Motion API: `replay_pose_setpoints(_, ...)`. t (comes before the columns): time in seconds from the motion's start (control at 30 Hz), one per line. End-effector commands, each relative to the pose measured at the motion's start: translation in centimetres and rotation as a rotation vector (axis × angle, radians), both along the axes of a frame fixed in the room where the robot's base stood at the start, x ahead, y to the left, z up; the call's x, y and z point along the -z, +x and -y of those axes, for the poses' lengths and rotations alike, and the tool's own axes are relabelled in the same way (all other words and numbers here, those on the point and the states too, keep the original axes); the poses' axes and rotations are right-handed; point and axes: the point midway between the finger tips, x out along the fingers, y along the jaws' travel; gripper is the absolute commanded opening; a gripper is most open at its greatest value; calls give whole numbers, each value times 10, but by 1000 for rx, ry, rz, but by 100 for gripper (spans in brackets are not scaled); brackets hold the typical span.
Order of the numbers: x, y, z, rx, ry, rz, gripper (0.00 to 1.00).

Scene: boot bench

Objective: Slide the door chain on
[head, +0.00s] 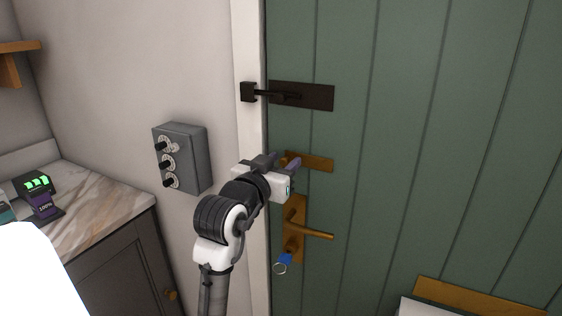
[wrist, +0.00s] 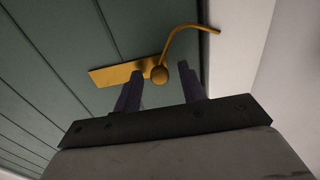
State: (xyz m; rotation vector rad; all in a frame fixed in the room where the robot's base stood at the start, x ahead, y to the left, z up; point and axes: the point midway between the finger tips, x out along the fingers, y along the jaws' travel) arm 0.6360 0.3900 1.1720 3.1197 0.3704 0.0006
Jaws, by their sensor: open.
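The brass door chain has a flat track plate (head: 318,163) on the green door, partly hidden behind my gripper in the head view. The wrist view shows this plate (wrist: 113,76), a round brass knob (wrist: 160,75) at its end, and a curved brass chain or bar (wrist: 184,32) running from there to the white door frame. My gripper (head: 281,162) is open at the plate's left end. In the wrist view its two dark purple fingers stand on either side of the knob. I cannot tell whether either finger touches it.
A dark latch (head: 315,97) is above, reaching to the white frame (head: 248,40). Below are a brass door handle (head: 315,235) and a blue-tagged key (head: 284,259). A grey box with knobs (head: 187,155) is on the left wall, above a marble counter (head: 110,203).

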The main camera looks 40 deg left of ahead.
Motion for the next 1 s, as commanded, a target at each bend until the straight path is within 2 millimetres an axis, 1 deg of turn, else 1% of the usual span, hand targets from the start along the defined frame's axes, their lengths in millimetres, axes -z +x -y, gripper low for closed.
replay_pose_setpoints(0.1, 0, 0, 0, 0, 0, 0, 41)
replay_pose_setpoints(0.13, 0, 0, 0, 0, 0, 0, 38)
replay_pose_setpoints(0.4, 0, 0, 0, 0, 0, 0, 3)
replay_pose_setpoints(0.43, 0, 0, 0, 0, 0, 0, 0)
replay_pose_setpoints(0.63, 0, 0, 0, 0, 0, 0, 0)
replay_pose_setpoints(0.7, 0, 1, 3, 2, 0, 0, 0)
replay_pose_setpoints(0.77, 1, 3, 11, 5, 2, 0, 0)
replay_pose_setpoints(0.9, 1, 10, 37, 8, 2, 1, 0)
replay_pose_setpoints(1.0, 1, 13, 52, 6, 1, 0, 0)
